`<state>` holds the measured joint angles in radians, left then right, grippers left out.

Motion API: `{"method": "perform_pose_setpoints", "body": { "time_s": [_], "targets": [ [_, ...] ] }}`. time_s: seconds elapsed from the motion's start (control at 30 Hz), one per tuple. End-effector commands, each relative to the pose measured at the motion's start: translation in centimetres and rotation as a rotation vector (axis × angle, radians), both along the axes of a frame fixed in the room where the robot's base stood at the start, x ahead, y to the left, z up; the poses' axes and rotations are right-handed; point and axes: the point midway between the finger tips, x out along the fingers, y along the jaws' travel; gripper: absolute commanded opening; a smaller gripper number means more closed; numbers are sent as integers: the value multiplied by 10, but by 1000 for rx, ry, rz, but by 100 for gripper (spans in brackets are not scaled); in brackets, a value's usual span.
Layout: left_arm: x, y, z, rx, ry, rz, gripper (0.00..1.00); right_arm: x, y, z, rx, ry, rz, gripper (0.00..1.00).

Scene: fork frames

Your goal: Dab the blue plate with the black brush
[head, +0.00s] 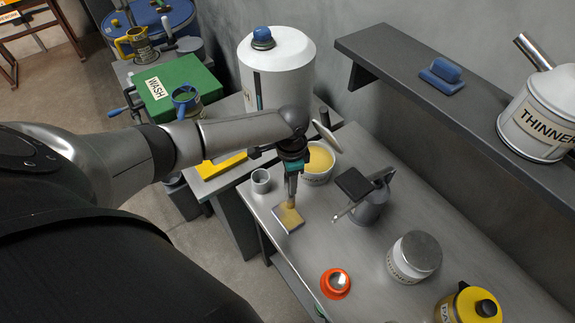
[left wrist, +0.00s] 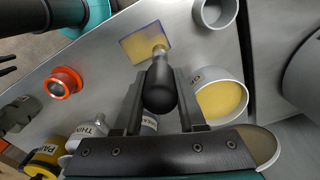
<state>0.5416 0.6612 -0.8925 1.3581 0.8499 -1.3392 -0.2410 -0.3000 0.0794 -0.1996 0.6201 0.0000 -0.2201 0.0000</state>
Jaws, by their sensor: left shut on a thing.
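My left gripper (head: 291,172) is shut on the black brush, whose dark handle (left wrist: 160,88) sits between the fingers in the left wrist view. The brush points down, its pale bristles (head: 290,207) at the small square plate (head: 281,224) on the grey bench. I cannot tell whether the bristles touch or hover just above it. The plate (left wrist: 130,45) looks mostly tan-yellow, with blue-violet along its edges. My right gripper does not show clearly in either view.
A white pot of yellow stuff (head: 320,163) and a small grey cup (head: 261,181) stand near the plate. A grey can with a black top (head: 369,207), an orange-red round item (head: 335,283) and a white lidded jar (head: 414,257) stand farther right. A shelf (head: 440,90) runs behind.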

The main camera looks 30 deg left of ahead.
Motion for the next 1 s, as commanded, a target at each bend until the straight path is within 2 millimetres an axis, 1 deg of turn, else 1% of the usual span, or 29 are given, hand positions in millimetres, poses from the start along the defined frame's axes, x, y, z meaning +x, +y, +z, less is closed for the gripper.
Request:
{"method": "perform_pose_setpoints", "body": {
  "time_s": [0.33, 0.7, 1.0],
  "targets": [
    [-2, 1, 1, 0, 1, 0, 0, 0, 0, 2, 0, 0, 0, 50],
    [-17, 6, 0, 0, 1, -1, 0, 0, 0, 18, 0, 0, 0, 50],
    [-17, 7, -1, 0, 0, -1, 0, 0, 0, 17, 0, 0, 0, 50]
  ]
}}
